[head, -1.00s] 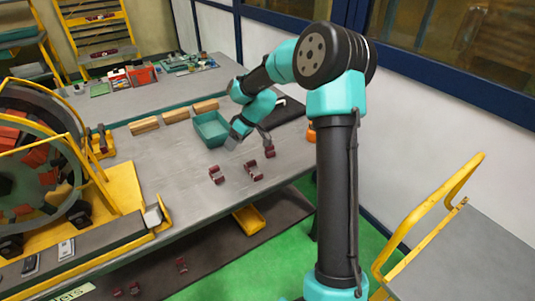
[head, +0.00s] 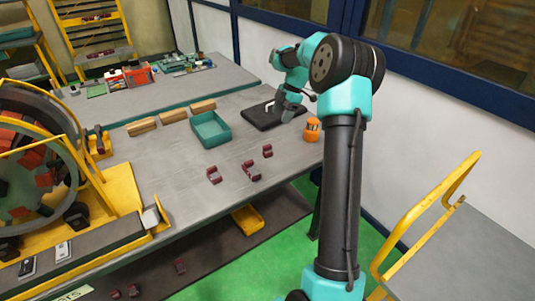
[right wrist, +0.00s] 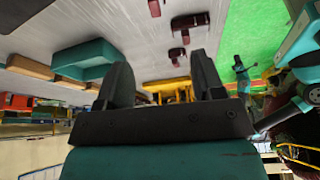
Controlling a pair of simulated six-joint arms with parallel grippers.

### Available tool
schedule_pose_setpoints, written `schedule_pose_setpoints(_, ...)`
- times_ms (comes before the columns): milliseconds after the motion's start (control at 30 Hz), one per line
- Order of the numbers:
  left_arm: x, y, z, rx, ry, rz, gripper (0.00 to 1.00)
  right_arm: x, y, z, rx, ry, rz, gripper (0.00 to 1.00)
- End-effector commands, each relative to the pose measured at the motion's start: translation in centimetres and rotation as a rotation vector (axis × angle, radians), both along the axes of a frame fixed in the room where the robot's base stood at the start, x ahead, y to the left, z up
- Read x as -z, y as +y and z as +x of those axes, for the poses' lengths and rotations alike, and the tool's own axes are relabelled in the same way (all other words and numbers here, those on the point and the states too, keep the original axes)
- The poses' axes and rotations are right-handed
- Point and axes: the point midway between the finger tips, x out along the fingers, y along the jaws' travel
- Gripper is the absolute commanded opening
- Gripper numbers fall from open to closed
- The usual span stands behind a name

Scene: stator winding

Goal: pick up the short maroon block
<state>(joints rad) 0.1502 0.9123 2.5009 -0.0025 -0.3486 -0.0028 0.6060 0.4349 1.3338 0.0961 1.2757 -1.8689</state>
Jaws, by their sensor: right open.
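Three maroon blocks lie apart on the grey table in the head view: a small, short-looking one (head: 267,151) at the right, one (head: 251,171) in front of it, and one (head: 214,175) to the left. The right wrist view shows maroon blocks at its top, one at the edge (right wrist: 154,8), one to its right (right wrist: 190,20) and one lower (right wrist: 177,55). My right gripper (head: 291,103) is over the dark pad, behind and right of the blocks. In the right wrist view its jaws (right wrist: 160,80) are apart and empty. My left gripper is out of view.
A teal bin (head: 211,130) stands behind the blocks, with wooden bars (head: 172,115) to its left. A dark pad (head: 262,119) and an orange object (head: 312,129) are at the table's right end. The table around the blocks is clear.

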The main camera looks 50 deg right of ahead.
Motion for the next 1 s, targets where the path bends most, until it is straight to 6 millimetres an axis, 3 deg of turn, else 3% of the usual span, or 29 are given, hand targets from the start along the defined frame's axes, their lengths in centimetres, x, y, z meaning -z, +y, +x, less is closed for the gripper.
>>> schedule_pose_setpoints(167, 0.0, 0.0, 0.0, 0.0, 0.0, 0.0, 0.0, 1.3, 0.5, 0.2, 0.0, 0.002, 0.002, 0.62)
schedule_pose_setpoints(733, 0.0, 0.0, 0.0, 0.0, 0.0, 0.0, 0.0, 10.0, 3.9, 1.5, 0.0, 0.002, 0.003, 0.62)
schedule_pose_setpoints(1000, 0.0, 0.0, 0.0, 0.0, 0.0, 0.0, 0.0, 11.3, 4.4, 1.7, 0.001, -0.001, 0.001, 0.62)
